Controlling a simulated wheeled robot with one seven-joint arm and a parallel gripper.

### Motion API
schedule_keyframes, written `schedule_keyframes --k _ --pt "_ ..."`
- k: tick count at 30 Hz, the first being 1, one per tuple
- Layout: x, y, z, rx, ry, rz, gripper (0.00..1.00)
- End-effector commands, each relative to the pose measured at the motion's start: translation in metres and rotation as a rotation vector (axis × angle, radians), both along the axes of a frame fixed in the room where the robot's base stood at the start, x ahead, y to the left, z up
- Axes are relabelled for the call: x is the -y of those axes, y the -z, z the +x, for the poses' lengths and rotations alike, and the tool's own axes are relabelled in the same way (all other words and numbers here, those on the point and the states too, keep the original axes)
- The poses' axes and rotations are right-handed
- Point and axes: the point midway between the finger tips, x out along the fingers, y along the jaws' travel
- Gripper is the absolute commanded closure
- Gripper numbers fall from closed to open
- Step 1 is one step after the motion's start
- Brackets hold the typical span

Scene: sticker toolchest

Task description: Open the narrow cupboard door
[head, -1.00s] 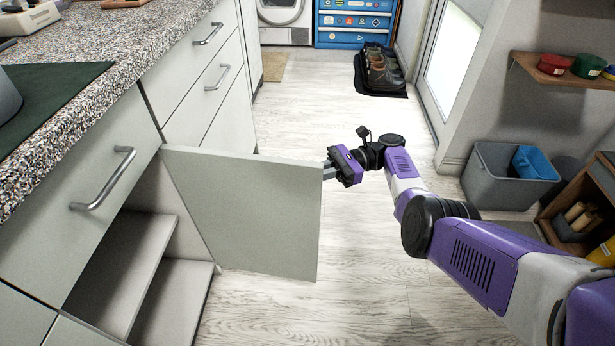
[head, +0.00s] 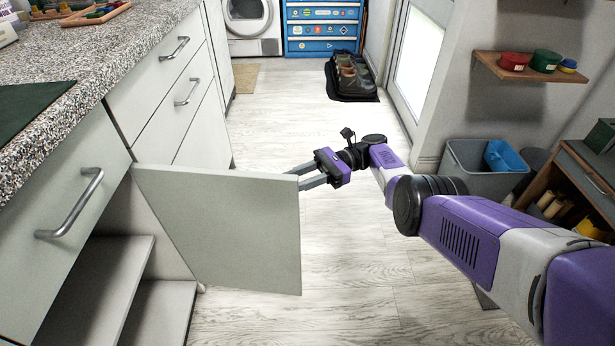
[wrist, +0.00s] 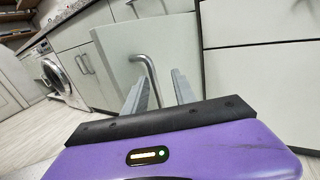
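The narrow cupboard door (head: 222,228) stands swung well out from the cabinet front in the head view. Its inner face shows, and the cupboard interior with a shelf (head: 95,285) is exposed. My gripper (head: 297,179) is at the door's free edge, with its two fingers apart. In the wrist view, a bent metal handle (wrist: 146,68) on the pale door panel (wrist: 118,50) appears between the open fingers (wrist: 159,78). I cannot tell whether a finger touches the door or handle. The handle is hidden behind the door in the head view.
Drawers (head: 150,80) under a speckled countertop (head: 95,60) line the left. A grey bin (head: 470,175) and wooden shelf unit (head: 570,180) stand at right. A shoe mat (head: 352,95) lies farther back. The pale floor (head: 270,125) beyond the door is clear.

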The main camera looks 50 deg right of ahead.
Motion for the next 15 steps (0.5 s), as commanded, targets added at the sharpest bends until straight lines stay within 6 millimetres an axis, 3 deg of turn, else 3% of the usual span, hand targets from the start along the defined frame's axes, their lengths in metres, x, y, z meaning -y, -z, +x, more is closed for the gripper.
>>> schedule_keyframes --k 3,15 --pt "0.017 0.002 -0.006 -0.005 0.005 -0.002 0.68" --pt "0.038 0.002 -0.012 -0.002 0.001 0.0 0.68"
